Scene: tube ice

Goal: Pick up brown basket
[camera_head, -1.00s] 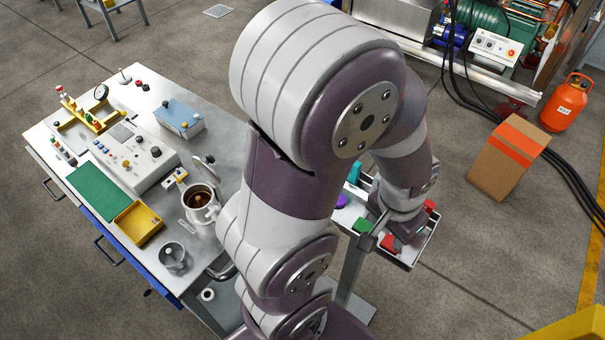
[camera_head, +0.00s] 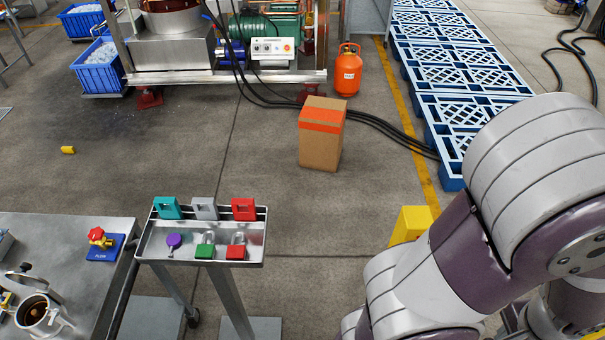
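I see nothing that is clearly a brown basket. A brown cardboard box (camera_head: 320,150) with an orange band stands upright on the floor near the middle. Two blue baskets stand at the top left, and the nearer blue basket (camera_head: 98,68) holds pale contents. My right arm fills the lower right, but its fingertips do not show. My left gripper is out of the picture.
A metal tray stand (camera_head: 190,250) with coloured locks stands in front. Blue pallets (camera_head: 440,60) line the right. An orange gas cylinder (camera_head: 347,72) and black hoses lie beyond the box. Open floor lies between.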

